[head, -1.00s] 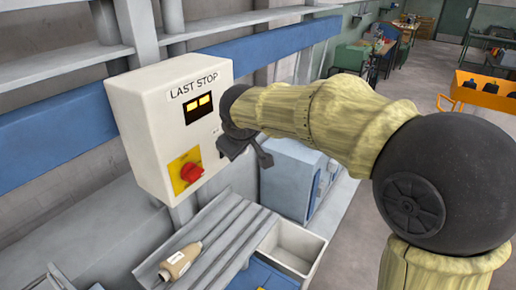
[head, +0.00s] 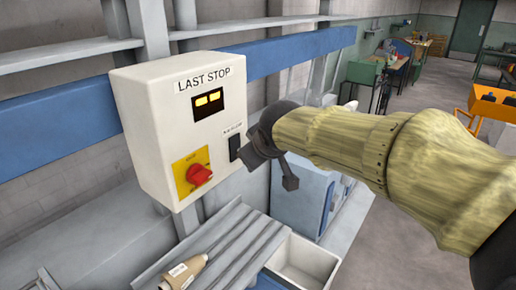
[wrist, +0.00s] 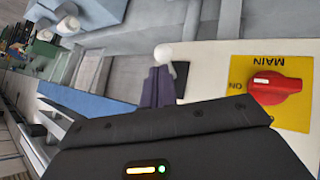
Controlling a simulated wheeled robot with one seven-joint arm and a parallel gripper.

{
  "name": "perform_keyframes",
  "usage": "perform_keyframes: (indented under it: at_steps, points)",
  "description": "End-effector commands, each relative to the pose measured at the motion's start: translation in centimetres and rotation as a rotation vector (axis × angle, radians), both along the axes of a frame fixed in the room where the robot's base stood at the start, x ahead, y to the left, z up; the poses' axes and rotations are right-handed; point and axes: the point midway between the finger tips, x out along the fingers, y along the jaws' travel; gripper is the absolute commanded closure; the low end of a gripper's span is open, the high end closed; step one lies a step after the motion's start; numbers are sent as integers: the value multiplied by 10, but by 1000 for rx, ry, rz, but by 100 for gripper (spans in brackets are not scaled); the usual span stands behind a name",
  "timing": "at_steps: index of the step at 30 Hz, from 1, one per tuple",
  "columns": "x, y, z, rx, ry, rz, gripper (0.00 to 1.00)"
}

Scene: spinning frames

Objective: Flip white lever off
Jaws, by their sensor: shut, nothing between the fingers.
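A white box labelled LAST STOP (head: 165,140) hangs on a post. In the wrist view, a small white ball-shaped knob (wrist: 163,52), apparently the white lever's end, sits just beyond my fingertips. My gripper (head: 250,157) is at the right edge of the box front, beside a black switch plate (head: 235,147). In the wrist view its fingers (wrist: 159,78) are together and empty. The lever cannot be made out clearly in the head view.
A red rotary knob (head: 199,174) on a yellow MAIN plate (head: 181,176) is on the box front. Below are a grey ribbed tray (head: 235,235), a beige bottle-like thing (head: 185,271) and a pale bin (head: 305,262). A blue rail (head: 50,145) runs behind the box.

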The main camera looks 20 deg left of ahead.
Motion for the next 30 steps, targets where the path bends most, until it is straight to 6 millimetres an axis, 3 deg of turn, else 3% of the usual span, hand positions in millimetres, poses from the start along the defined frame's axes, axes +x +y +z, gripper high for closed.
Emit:
perform_keyframes:
  at_steps: [20, 30]
  points:
    - [-2, -2, 14, -1, 0, 1, 100]
    - [-33, -20, 39, 1, -4, 14, 100]
